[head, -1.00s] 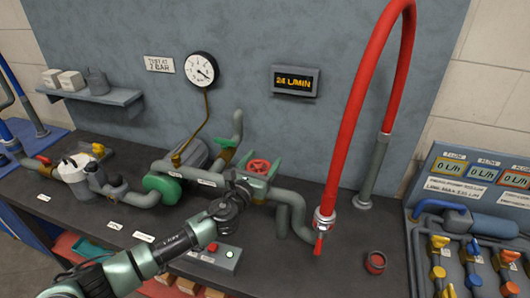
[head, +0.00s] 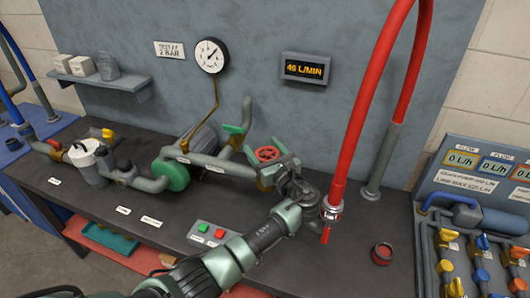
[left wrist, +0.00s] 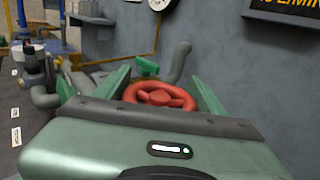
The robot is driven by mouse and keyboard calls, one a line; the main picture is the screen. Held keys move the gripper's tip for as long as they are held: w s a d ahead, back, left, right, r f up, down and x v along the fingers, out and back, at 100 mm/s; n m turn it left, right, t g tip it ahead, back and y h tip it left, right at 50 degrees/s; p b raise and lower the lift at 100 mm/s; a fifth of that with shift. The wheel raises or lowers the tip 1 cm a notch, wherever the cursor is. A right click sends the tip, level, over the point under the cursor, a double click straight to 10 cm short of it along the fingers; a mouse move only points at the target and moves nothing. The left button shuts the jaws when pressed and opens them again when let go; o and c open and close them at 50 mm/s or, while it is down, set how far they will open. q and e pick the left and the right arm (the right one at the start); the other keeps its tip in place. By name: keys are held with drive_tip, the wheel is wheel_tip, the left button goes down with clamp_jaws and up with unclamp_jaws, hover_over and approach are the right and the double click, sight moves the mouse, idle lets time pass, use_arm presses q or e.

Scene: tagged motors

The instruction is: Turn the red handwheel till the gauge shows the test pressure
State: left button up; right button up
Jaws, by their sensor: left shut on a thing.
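The red handwheel (head: 268,154) sits on the pipework at the middle of the bench. My left gripper (head: 271,163) is shut on it, with a green finger on either side. The left wrist view also shows the handwheel (left wrist: 160,95) between the fingers; its near edge is hidden. The round white gauge (head: 211,55) hangs on the wall above; its needle is too small to read exactly. A sign (head: 170,49) left of it names 2 bar. A wall display (head: 304,69) appears to read 46 L/MIN. My right gripper is not in view.
A red hose (head: 362,115) arches right of the handwheel. A green pump (head: 169,174) and pipes lie to the left. A button box (head: 212,235) sits at the bench front, beside my left arm. A red cup (head: 381,254) and a valve panel (head: 470,225) stand at right.

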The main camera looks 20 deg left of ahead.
use_arm(q)
drive_tip(key=shift+s+a+n+g+y+b, duration=0.15)
drive_tip(key=shift+n+g+y+b, duration=0.55)
drive_tip(key=shift+n+g+y, duration=0.3)
drive_tip(key=shift+r, duration=0.1)
drive_tip(key=o, duration=1.4)
drive_tip(key=shift+c, duration=0.2)
drive_tip(key=shift+s+d, duration=0.2)
drive_tip(key=shift+d, duration=0.05)
drive_tip(key=b+v, duration=0.2)
drive_tip(key=v, duration=0.5)
